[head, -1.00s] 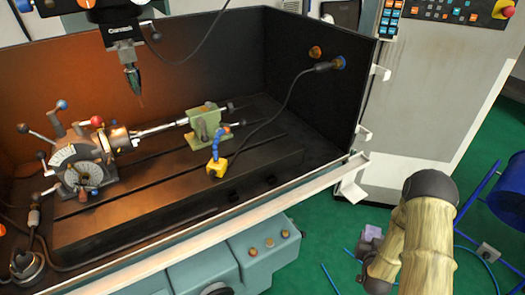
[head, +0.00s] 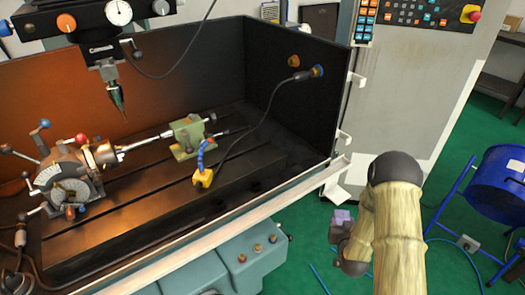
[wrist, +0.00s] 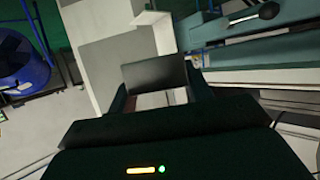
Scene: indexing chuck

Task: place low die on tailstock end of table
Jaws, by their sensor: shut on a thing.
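The low die looks like a small block, purplish in the head view (head: 342,215) and dark grey in the wrist view (wrist: 157,74). My gripper (head: 343,228) is shut on it, with one finger on each side in the wrist view (wrist: 160,98). It hangs in front of the machine, right of the enclosure and over the green floor. The dark slotted table (head: 150,205) lies inside the enclosure. The green tailstock (head: 186,137) stands on the table's right part. The die is well apart from the table.
The indexing head (head: 65,180) fills the table's left end. A spindle (head: 115,95) hangs above. The enclosure's front rail (head: 230,215) and right wall (head: 290,95) edge the table. A blue drum (head: 500,185) stands right.

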